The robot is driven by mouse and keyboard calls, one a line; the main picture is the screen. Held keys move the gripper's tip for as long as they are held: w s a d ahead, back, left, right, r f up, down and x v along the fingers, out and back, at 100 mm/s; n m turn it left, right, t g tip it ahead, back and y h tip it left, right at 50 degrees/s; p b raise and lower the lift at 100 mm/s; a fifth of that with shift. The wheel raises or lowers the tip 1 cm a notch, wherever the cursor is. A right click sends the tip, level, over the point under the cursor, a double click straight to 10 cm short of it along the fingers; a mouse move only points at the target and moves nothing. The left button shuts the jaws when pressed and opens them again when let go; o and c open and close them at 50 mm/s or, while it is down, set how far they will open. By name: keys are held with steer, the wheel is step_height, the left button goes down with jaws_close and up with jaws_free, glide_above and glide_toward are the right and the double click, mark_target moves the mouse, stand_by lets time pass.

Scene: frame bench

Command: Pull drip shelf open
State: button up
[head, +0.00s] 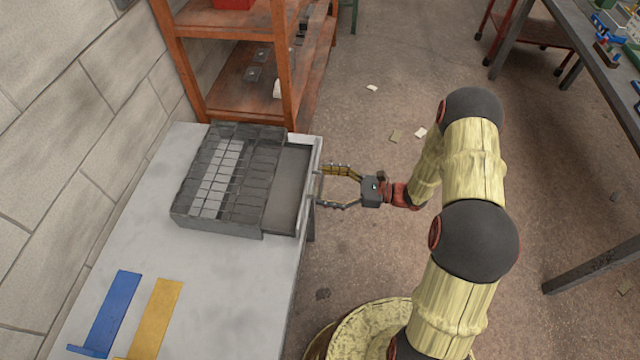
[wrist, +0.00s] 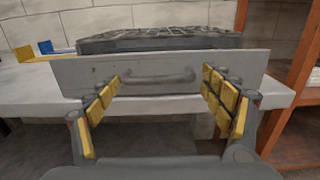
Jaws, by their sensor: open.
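The drip shelf (head: 289,188) is a grey drawer sticking partly out of the right side of a dark gridded unit (head: 190,207) on the bench. In the wrist view its flat grey front (wrist: 75,75) faces me, with a bar handle (wrist: 158,78) across the middle. My gripper (head: 318,187) is open, to the right of the drawer front in the head view. In the wrist view its yellow-padded fingers (wrist: 160,92) stand either side of the handle, apart from each other. I cannot tell whether they touch the front.
The pale bench (head: 235,285) carries a blue bracket (head: 112,312) and a yellow bracket (head: 156,318) at the front. An orange shelf rack (head: 190,70) stands behind the bench. The floor (head: 370,270) right of the drawer is open, apart from my arm and base.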

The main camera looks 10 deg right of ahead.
steer(key=v, duration=1)
steer(key=shift+d, duration=0.15)
steer(key=s+a+f+n+g+h, duration=0.1)
steer(key=s+a+f+n+g, duration=0.1)
steer(key=s+f+g, duration=0.35)
steer(key=s+d+r+n+g+h, duration=0.1)
steer(key=s+r+n+g+h, duration=0.2)
steer(key=s+r+n+h, duration=0.5)
steer(key=s+a+r+n+t+h, duration=0.1)
steer(key=r+n, duration=0.3)
steer(key=r, duration=0.5)
steer(key=s+a+r+n+t+h, duration=0.1)
steer(key=s+r+n+t+h, duration=0.2)
steer(key=r, duration=0.6)
steer(key=s+r+n+t+h, duration=0.3)
steer(key=r+n+t+h, duration=0.1)
steer(key=r, duration=0.5)
steer(key=shift+a+r+n, duration=0.3)
steer(key=shift+a+n, duration=0.1)
steer(key=shift+n, duration=0.1)
